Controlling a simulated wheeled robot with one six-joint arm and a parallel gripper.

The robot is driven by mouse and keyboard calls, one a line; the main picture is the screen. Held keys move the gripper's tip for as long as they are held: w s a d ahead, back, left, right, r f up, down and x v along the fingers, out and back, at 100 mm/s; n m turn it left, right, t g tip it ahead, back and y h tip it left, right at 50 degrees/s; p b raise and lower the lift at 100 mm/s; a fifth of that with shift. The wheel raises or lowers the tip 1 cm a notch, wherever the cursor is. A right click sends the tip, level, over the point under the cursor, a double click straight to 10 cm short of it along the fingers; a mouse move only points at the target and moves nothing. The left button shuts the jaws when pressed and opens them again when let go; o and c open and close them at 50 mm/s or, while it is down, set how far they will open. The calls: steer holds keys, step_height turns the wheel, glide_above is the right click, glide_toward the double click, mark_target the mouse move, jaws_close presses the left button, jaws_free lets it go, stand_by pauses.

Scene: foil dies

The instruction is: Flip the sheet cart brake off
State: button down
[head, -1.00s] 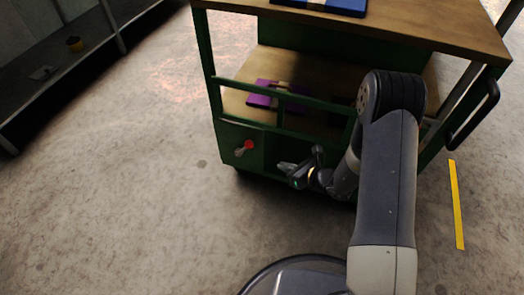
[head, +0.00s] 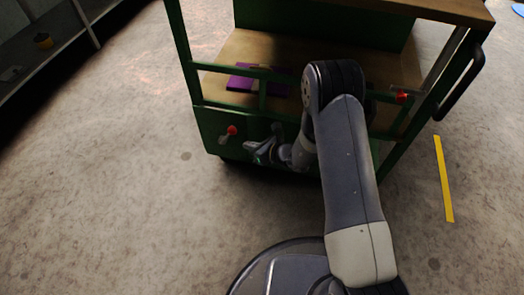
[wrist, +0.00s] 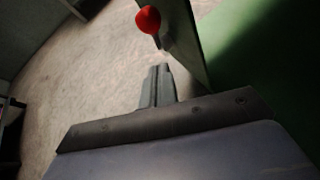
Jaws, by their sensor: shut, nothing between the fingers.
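The green sheet cart (head: 212,118) stands in front of me with wooden decks. Its brake lever has a red knob (head: 232,130) and a grey arm on the lower left of the front panel; the arm slants down and left from the knob. My gripper (head: 250,146) is shut and empty, just right of and a little below the lever, with a small gap visible. In the wrist view the red knob (wrist: 148,19) shows beyond and slightly left of my shut fingers (wrist: 158,85), beside the edge of the green panel (wrist: 192,45). My fingers partly hide the lever's lower surroundings.
A purple thing (head: 243,78) lies on the lower deck. Another red-tipped fitting (head: 402,97) shows at the cart's right. A dark shelf (head: 60,55) stands at the far left. A yellow floor strip (head: 443,178) lies at right. Floor left of the cart is clear.

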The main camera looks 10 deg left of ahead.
mark_target(233, 133)
steer(key=shift+w+a+r+b, duration=0.2)
steer(key=shift+w+a+r, duration=0.15)
steer(key=shift+w+a, duration=0.35)
steer(key=shift+w+a+r+b, duration=0.15)
steer(key=shift+w+a+r, duration=0.2)
steer(key=shift+a, duration=0.55)
steer(key=shift+a+r+h+p, duration=0.5)
steer(key=shift+a+r+p, duration=0.25)
steer(key=shift+p, duration=0.15)
steer(key=shift+w+a+r, duration=0.15)
steer(key=shift+a+r, duration=0.25)
steer(key=shift+a, duration=0.3)
